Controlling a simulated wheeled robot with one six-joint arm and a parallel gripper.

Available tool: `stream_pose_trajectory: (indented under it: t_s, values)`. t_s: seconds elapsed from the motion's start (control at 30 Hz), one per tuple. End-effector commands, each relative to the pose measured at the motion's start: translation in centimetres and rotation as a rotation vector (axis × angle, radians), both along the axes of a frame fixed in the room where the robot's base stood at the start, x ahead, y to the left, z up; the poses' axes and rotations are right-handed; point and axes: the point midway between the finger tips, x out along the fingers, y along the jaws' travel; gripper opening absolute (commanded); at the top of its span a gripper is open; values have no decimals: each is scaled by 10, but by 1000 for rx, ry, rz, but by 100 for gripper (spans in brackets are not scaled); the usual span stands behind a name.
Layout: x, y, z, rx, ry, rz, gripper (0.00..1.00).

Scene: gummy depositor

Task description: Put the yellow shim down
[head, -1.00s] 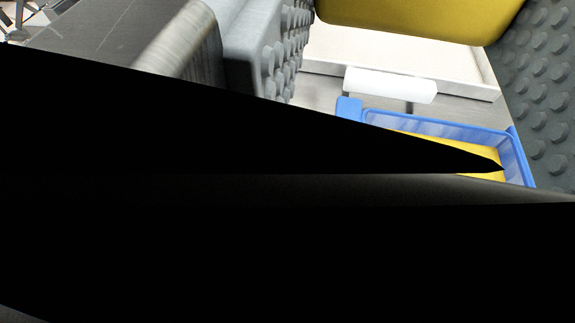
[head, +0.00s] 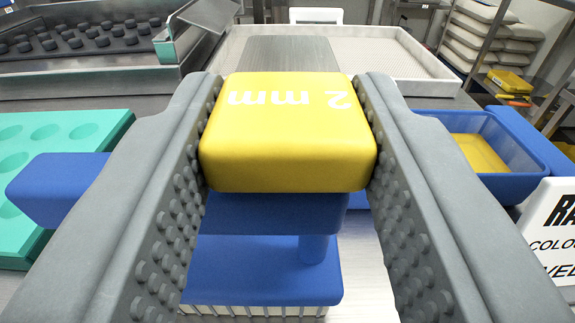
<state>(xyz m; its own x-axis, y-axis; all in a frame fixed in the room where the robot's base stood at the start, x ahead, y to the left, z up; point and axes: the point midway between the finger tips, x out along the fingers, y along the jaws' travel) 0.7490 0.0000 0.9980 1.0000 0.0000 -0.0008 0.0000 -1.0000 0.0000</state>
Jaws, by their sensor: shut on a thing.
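The yellow shim (head: 285,135) is a thick block with rounded edges, marked "2 mm" in white lettering that appears upside down. My gripper (head: 287,140) is shut on it, with one grey studded finger pressed against each side. The shim is in the middle of the head view, level and in front of blue parts. A blue tray (head: 515,186) at the right has a yellow piece (head: 480,153) in it. Whether the shim's underside touches anything is hidden.
A teal mould (head: 60,140) with round cavities lies left. A white shallow tray (head: 400,68) and a metal plate (head: 290,53) are behind. A white lettered sign (head: 550,232) stands at right.

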Motion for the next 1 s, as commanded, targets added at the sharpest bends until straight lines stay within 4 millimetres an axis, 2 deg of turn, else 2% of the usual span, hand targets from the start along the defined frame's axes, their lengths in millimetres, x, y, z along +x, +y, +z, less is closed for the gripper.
stream_pose_trajectory:
  t_s: [0.7, 0.73, 0.8, 0.83, 1.0]
  values:
    - [0, 0, -13, 0, 3, 0, 0]
    - [0, 0, -13, 0, 3, 0, 38]
    - [0, 0, -14, 0, 5, 0, 52]
    - [0, 0, -14, -1, 5, 0, 57]
    - [0, 0, -16, -1, 8, 1, 58]
